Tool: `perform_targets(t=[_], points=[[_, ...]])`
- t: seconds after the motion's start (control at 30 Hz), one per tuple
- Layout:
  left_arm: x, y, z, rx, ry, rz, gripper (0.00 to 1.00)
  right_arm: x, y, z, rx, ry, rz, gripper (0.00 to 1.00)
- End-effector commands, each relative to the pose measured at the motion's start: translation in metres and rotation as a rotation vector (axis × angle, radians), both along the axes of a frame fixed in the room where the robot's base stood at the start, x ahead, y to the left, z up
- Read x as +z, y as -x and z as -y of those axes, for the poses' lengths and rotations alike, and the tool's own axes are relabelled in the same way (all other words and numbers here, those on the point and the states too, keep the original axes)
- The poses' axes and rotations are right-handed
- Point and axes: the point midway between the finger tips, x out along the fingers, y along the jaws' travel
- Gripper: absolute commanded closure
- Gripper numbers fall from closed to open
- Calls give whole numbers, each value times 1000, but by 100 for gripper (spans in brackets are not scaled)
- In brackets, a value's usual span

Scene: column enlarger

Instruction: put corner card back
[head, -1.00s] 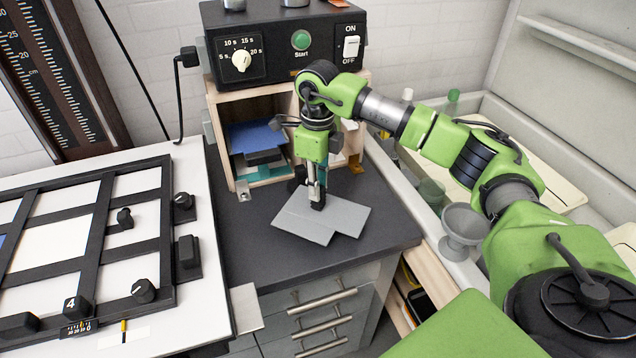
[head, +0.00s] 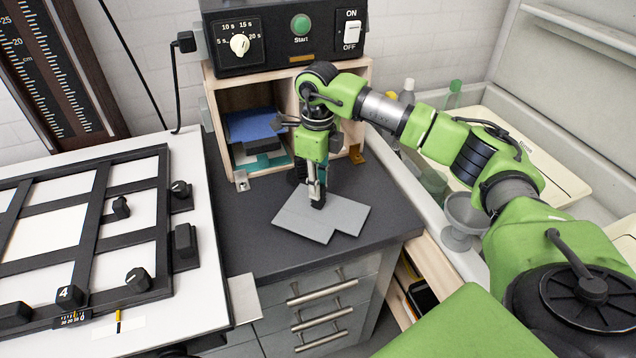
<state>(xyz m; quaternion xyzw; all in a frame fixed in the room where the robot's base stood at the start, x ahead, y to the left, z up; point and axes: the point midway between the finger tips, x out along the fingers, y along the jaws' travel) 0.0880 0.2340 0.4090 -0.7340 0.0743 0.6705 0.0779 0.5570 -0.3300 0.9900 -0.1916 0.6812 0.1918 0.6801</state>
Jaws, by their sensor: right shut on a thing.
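The corner card (head: 346,213) is a flat grey card with a stepped outline. It is level over the dark worktop, close to its front edge. I cannot tell whether it touches the surface. My left gripper is not in view.
An open wooden shelf (head: 283,178) holding blue and dark items stands behind, with a timer box (head: 283,45) on top. A black-framed easel (head: 95,238) lies at left. A grey funnel (head: 463,222) stands at right. Bare worktop (head: 245,215) lies left of the card.

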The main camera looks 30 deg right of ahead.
Motion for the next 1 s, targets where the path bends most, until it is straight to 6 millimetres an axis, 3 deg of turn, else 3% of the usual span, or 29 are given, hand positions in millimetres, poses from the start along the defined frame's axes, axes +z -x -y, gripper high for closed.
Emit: perform_targets(t=[1.0], points=[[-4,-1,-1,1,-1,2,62,-5,0,0,0,-1,1,100]])
